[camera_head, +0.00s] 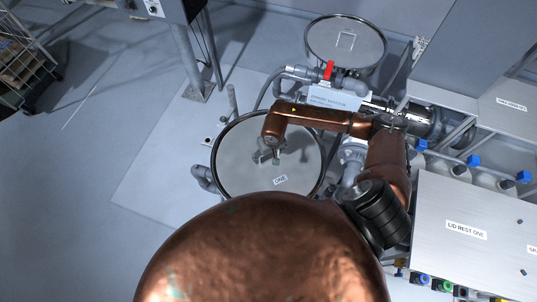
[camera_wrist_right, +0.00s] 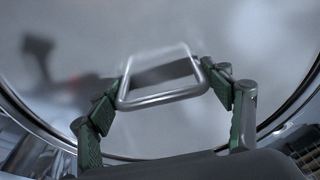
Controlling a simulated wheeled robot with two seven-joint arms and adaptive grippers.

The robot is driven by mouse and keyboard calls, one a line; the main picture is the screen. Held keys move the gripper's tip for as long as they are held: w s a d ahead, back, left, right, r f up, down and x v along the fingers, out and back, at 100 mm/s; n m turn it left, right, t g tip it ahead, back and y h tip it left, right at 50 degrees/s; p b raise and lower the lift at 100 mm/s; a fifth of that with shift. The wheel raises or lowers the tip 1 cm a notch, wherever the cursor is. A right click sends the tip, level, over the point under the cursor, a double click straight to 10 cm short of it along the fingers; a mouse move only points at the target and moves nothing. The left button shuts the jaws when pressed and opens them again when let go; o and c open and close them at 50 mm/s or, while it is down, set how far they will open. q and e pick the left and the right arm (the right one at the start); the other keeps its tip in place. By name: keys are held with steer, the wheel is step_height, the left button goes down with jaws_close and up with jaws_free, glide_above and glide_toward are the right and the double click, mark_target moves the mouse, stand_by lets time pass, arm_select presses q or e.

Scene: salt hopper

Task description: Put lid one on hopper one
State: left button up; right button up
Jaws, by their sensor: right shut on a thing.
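Lid one (camera_head: 242,172), a round grey disc with a "ONE" label, lies over the round opening of hopper one, whose dark rim (camera_head: 217,145) encircles it. I cannot tell whether the lid rests fully on the rim or hangs slightly above it. My right gripper (camera_head: 268,157) reaches down to the lid's middle and is shut on its handle. In the right wrist view, the metal loop handle (camera_wrist_right: 165,100) sits between the green-padded fingers (camera_wrist_right: 165,110), with the blurred lid surface behind it. My left gripper is out of view.
A second round lidded hopper (camera_head: 345,42) stands behind. Pipes with a red valve handle (camera_head: 329,69) run between the two. The bench marked "LID REST ONE" (camera_head: 440,262) is bare at right. Open floor lies left; a wire cart (camera_head: 25,55) stands far left.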

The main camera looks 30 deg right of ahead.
mark_target(270, 162)
steer(key=o, duration=2.1)
steer(key=shift+s+f, duration=0.1)
step_height(270, 162, up, 12)
steer(key=s, duration=0.1)
steer(key=shift+s, duration=0.35)
steer(key=shift+a, duration=0.1)
